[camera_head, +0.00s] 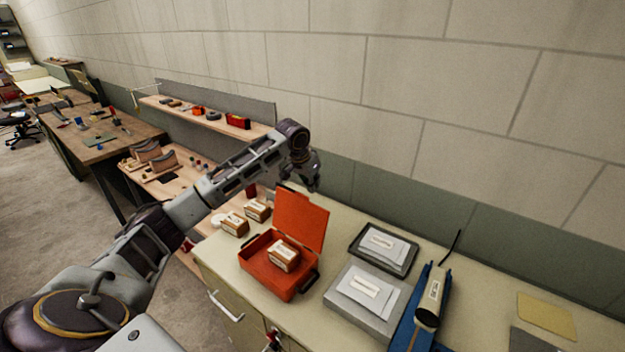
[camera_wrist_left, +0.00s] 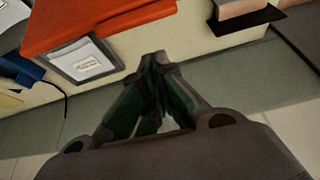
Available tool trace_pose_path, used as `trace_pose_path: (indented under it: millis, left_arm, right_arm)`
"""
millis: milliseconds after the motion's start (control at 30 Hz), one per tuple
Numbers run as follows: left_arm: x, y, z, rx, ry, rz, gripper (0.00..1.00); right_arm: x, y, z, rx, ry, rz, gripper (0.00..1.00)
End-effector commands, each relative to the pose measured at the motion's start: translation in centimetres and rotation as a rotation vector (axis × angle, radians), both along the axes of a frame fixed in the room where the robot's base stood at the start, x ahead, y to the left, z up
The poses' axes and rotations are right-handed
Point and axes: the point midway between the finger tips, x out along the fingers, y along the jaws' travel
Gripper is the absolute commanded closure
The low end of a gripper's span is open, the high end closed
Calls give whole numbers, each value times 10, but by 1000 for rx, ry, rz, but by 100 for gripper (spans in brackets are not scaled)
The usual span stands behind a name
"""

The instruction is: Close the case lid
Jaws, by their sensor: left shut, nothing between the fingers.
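An orange case (camera_head: 262,275) stands on the pale workbench with its lid (camera_head: 301,219) open and standing up at the back. A small cardboard box (camera_head: 284,255) with a white label sits inside the case. My left gripper (camera_head: 314,184) is above and behind the raised lid, near the wall, with its fingers shut and empty. In the left wrist view the shut fingers (camera_wrist_left: 156,62) point toward the bench edge, and the orange lid (camera_wrist_left: 90,18) is beyond them, apart from the fingertips. My right gripper is not in view.
Two cardboard boxes (camera_head: 257,210) stand left of the case. A dark tray (camera_head: 410,262) with papers, a grey box (camera_head: 345,313) and a blue holder with a tool (camera_head: 431,305) are to its right. The wall (camera_head: 440,150) runs close behind the bench.

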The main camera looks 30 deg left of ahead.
Motion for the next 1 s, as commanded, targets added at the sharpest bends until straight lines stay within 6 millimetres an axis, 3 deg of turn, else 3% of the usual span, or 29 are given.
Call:
trace_pose_path:
  millis: [500,1000]
  left_arm:
    - [-31,4,8,0,2,1,100]
    - [-33,3,9,0,1,0,100]
  right_arm:
    - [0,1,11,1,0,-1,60]
    - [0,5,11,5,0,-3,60]
